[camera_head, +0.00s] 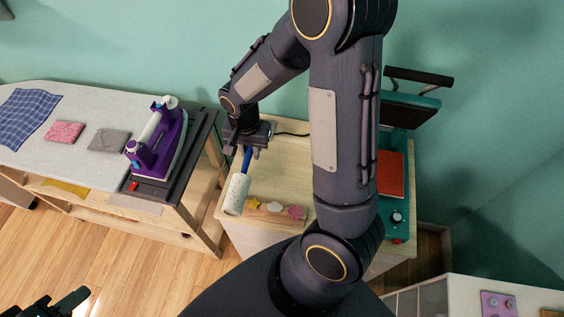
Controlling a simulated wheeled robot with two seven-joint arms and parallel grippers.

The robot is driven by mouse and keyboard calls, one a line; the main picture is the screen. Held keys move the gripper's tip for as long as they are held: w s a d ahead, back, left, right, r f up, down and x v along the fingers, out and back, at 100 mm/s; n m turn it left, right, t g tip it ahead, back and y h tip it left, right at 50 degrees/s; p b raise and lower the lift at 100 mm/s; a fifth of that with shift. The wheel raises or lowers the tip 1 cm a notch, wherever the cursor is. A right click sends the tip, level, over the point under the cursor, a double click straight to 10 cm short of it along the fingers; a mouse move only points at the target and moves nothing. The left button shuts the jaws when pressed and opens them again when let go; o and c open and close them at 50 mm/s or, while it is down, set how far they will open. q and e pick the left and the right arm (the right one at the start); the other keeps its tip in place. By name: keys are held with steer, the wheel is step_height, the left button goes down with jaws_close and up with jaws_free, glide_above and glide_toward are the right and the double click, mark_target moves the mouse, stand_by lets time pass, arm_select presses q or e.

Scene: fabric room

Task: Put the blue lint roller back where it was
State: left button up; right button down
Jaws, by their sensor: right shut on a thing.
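The lint roller (236,194) has a white speckled head and a blue handle. My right gripper (249,150) is shut on the blue handle, and the head points down toward the front left. The roller is over the left front part of the light wooden cabinet top (283,168). I cannot tell whether its head touches the surface. My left gripper (62,301) shows only in part at the bottom left corner, away from the roller, and its opening is unclear.
A strip with star, cloud and flower shapes (275,207) lies beside the roller head. A teal press with a red pad (390,175) stands on the right. A purple iron (160,140) stands on the ironing table (80,105) at left. My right arm hides part of the cabinet top.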

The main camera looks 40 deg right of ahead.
steer(key=d+f+b, duration=0.1)
steer(key=d+f, duration=0.1)
steer(key=d, duration=0.1)
steer(key=w+d+f+b, duration=0.1)
steer(key=d+f, duration=0.2)
steer(key=d, duration=0.1)
steer(key=w+d+f+b, duration=0.1)
steer(key=d+f+b, duration=0.1)
steer(key=d+f, duration=0.1)
steer(key=shift+d+f, duration=0.1)
steer(key=shift+d, duration=0.6)
steer(key=shift+d+f, duration=0.3)
steer(key=shift+d, duration=0.1)
steer(key=shift+d+f+b, duration=0.15)
steer(key=shift+f+b, duration=0.1)
steer(key=shift+b, duration=0.1)
steer(key=f+b, duration=0.2)
steer(key=f, duration=0.1)
steer(key=shift+w+d+f, duration=0.1)
steer(key=shift+d+f, duration=0.1)
steer(key=shift+f, duration=0.1)
steer(key=shift+r, duration=0.1)
